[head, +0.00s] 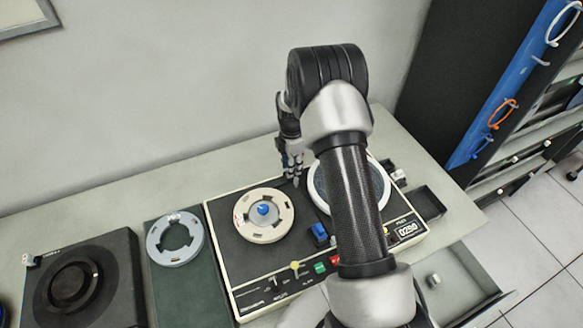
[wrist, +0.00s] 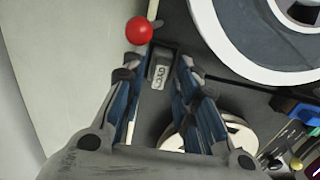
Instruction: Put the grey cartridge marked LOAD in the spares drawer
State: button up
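The small grey cartridge (wrist: 160,68) with a pale label shows in the wrist view; the sideways lettering looks like LOAD. It lies between and just beyond the fingertips of my gripper (wrist: 157,72). The fingers are apart, with a gap showing beside the cartridge. In the head view my gripper (head: 291,170) points down over the back of the tape machine (head: 222,238), and the cartridge cannot be made out there. An open drawer (head: 470,285) juts out below the desk's right front; no label on it is readable. A small pale item (head: 433,281) is inside it.
A red ball (wrist: 139,30) is close to the left fingertip. A cream reel (head: 278,226) and a larger reel (head: 376,172) sit on the machine. A dark tray (head: 426,204) is at its right. A loose grey ring (head: 156,240) lies left. My arm hides the machine's middle.

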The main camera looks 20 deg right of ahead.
grip_shut()
jog(key=shift+r, duration=0.15)
jog(key=shift+r+p, duration=1.7)
jog(key=shift+r, duration=1.2)
